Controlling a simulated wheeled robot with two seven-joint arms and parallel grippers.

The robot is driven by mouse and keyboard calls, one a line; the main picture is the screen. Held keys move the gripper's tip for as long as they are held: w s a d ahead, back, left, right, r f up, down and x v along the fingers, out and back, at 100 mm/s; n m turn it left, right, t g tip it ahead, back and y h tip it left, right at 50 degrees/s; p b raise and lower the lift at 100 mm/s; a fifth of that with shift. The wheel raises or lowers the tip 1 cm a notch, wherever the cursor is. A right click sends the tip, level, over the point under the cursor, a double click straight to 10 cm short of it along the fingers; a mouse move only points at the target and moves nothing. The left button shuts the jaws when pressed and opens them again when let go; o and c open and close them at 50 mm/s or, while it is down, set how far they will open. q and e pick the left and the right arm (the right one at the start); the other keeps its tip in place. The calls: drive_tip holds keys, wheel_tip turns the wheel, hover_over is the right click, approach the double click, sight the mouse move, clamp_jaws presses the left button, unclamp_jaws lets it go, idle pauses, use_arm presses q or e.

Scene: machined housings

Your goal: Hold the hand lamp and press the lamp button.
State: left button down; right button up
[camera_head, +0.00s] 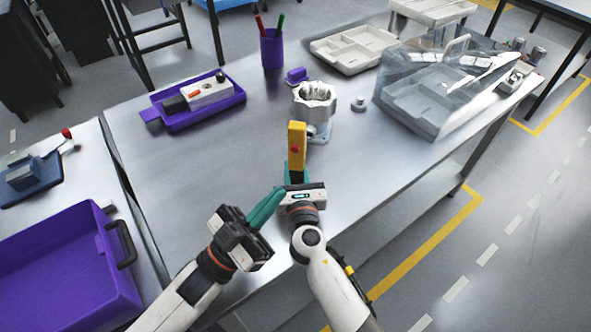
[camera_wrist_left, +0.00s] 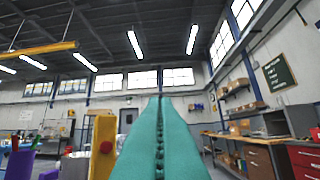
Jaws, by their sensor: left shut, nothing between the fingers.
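The hand lamp (camera_head: 297,135) is a yellow upright body with a red button (camera_head: 295,149) on the side facing me. My right gripper (camera_head: 295,172) is shut on its lower part and holds it upright above the table's near side. My left gripper (camera_head: 281,192) is shut and empty, its teal fingers slanting up toward the lamp from the lower left, tips just below the button in the picture. In the left wrist view, the lamp (camera_wrist_left: 101,165) and its red button (camera_wrist_left: 106,147) stand left of the shut fingers (camera_wrist_left: 160,110). Contact with the button does not show.
A machined housing (camera_head: 316,93) stands just behind the lamp. A purple tray (camera_head: 232,105), a purple pen cup (camera_head: 271,50), a beige divided tray (camera_head: 330,58) and a clear-covered box (camera_head: 425,128) sit farther back. A purple bin (camera_head: 60,262) is at left. The table's left middle is clear.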

use_arm(q)
wheel_tip(320, 180, down, 3)
drive_tip(key=w+m+y, duration=0.2)
approach(303, 144)
drive_tip(key=shift+s+x, duration=0.2)
drive_tip(key=shift+x, duration=2.05)
drive_tip(key=shift+w+d+r, duration=0.1)
drive_tip(key=shift+d, duration=0.1)
drive_tip(key=shift+w, duration=0.35)
idle(0.5)
drive_tip(key=shift+s, duration=0.45)
drive_tip(key=s+a, duration=0.1)
drive_tip(key=s, duration=0.5)
idle(0.5)
